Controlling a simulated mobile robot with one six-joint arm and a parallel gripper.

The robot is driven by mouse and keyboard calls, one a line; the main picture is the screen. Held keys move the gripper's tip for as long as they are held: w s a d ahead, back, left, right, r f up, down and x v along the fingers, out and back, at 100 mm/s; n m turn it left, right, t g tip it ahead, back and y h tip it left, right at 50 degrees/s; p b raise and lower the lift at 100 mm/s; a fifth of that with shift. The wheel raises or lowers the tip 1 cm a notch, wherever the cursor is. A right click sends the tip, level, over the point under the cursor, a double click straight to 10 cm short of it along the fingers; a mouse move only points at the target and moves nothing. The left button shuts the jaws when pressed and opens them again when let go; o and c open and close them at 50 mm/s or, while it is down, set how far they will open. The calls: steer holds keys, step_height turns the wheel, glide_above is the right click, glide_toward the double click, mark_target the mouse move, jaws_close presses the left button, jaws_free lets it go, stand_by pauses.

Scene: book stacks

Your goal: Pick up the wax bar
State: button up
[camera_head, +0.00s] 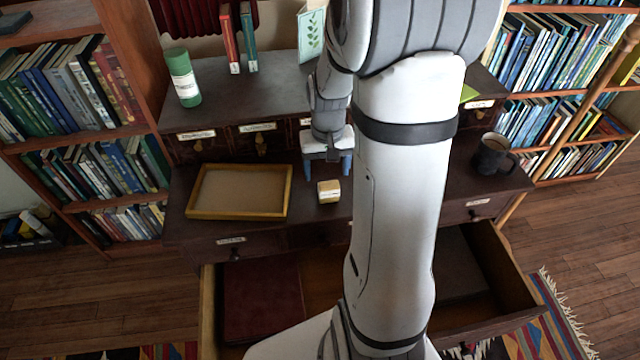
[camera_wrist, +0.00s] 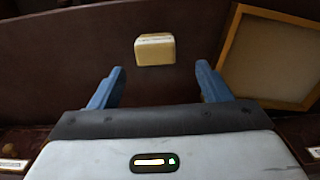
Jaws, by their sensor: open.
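The wax bar (camera_head: 329,191) is a small yellowish block on the dark desk top, right of the wooden tray. In the wrist view the wax bar (camera_wrist: 154,49) lies beyond my fingertips, roughly between their lines, with a pale label on one face. My gripper (camera_head: 333,172) hangs above the desk just behind the bar in the head view. Its two blue fingers are apart and empty, and they also show in the wrist view (camera_wrist: 159,72). Nothing hides the bar, and I see no contact with it.
A wooden-framed tray (camera_head: 188,206) lies left of the bar. A dark mug (camera_head: 492,156) stands at the right. A green canister (camera_head: 183,78) and upright books (camera_head: 229,40) stand on the raised back shelf. A front drawer (camera_head: 495,290) is pulled open below.

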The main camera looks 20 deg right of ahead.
mark_target(329, 185)
steer(key=f, duration=0.7)
steer(key=shift+s+d+f+b, duration=0.2)
steer(key=shift+s+b, duration=0.2)
steer(key=c, duration=1.2)
steer(key=shift+o, duration=0.2)
step_height(329, 185, up, 10)
steer(key=shift+r+p, duration=0.1)
steer(key=shift+p, duration=0.6)
steer(key=o, duration=0.5)
steer(key=c, duration=0.3)
